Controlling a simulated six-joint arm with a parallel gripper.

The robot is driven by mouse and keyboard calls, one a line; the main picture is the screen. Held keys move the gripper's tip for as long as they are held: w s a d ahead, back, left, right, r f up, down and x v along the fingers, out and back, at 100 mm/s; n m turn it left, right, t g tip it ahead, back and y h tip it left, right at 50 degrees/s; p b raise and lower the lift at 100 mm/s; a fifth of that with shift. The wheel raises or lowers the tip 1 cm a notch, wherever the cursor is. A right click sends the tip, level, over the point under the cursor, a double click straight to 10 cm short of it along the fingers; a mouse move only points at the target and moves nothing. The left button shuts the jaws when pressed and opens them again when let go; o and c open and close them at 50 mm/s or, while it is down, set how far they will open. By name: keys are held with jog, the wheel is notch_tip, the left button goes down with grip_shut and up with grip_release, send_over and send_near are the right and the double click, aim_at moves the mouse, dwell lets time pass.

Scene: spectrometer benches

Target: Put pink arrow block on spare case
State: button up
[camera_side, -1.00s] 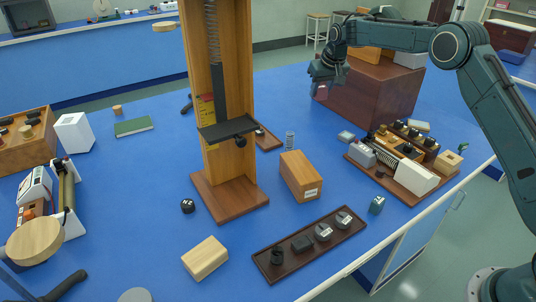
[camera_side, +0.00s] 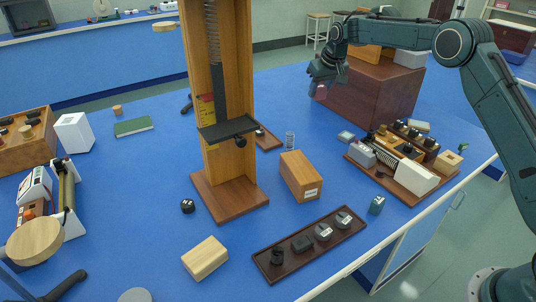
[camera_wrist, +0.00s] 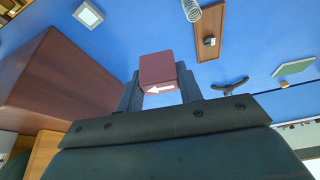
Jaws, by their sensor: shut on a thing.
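The pink arrow block (camera_wrist: 157,70) is a dull pink-red cube with a white arrow on one face. My gripper (camera_wrist: 158,88) is shut on it, with one finger on each side. In the side view my gripper (camera_side: 319,85) hangs in the air near the left side of a large red-brown case (camera_side: 370,92), and the block is mostly hidden there. A smaller wooden box (camera_side: 300,176) with a white label stands mid-bench. The label is too small to read, so I cannot tell for sure which box is the spare case.
A tall wooden spring stand (camera_side: 230,195) rises left of my gripper. An instrument board (camera_side: 405,180) lies at the right, and a dark tray with weights (camera_side: 275,250) lies at the front.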

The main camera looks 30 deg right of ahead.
jog(key=s+a+f+n+g+y, duration=0.1)
jog(key=s+a+f+n+y, duration=0.25)
jog(key=a+n, duration=0.45)
jog(key=n+g+y, duration=0.2)
jog(key=n+g, duration=0.2)
jog(key=n, duration=0.8)
send_over(296, 167)
jog(key=d, duration=0.2)
jog(key=shift+h, duration=0.25)
jog(key=shift+a+f, duration=0.15)
jog(key=shift+f, duration=4.05)
jog(key=shift+f, duration=0.2)
jog(key=o, duration=1)
jog(key=shift+r, duration=0.15)
jog(key=v, duration=1.2)
jog(key=shift+s, duration=0.2)
